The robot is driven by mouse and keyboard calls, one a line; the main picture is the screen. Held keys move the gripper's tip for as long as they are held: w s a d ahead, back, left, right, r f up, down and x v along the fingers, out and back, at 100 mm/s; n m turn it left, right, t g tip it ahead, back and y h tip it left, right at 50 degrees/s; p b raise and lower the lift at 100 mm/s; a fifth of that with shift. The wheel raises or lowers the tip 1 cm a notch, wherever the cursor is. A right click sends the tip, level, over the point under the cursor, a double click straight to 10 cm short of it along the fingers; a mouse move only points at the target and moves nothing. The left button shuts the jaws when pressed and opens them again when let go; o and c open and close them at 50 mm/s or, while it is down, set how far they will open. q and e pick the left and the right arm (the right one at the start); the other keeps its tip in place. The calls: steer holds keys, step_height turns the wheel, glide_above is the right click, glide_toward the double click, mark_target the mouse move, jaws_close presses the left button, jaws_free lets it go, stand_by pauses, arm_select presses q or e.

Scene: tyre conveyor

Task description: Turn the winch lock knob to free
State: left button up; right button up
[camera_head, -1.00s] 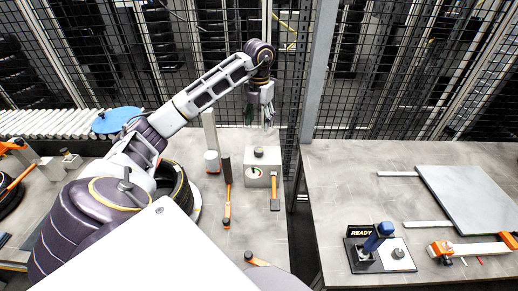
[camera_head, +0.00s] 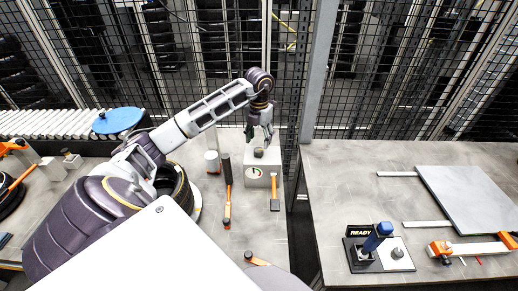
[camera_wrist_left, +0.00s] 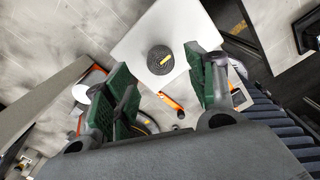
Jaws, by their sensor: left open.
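A light grey box (camera_head: 254,177) with a round gauge on its front stands on the left bench, near the gap to the right bench. A dark round knob (camera_head: 258,152) sits on its top. In the left wrist view the knob (camera_wrist_left: 160,60) shows from above with a short yellow mark, on the pale box top (camera_wrist_left: 185,30). My left gripper (camera_head: 260,138) hangs just above the knob, pointing down. Its green-padded fingers (camera_wrist_left: 165,88) are apart and empty, with the knob ahead of the gap and apparently untouched. My right gripper is not in view.
Orange-handled tools, including a hammer (camera_head: 227,190) and another (camera_head: 275,190), lie close to the box. A white can (camera_head: 211,162) stands to its left. The right bench (camera_head: 340,185) holds a READY station (camera_head: 360,234) and a grey panel (camera_head: 465,195). A mesh fence stands behind.

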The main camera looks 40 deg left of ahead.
mark_target(259, 149)
arm_select(q)
steer(key=shift+f+p, duration=0.35)
steer(key=shift+f, duration=2.5)
steer(key=c, duration=1)
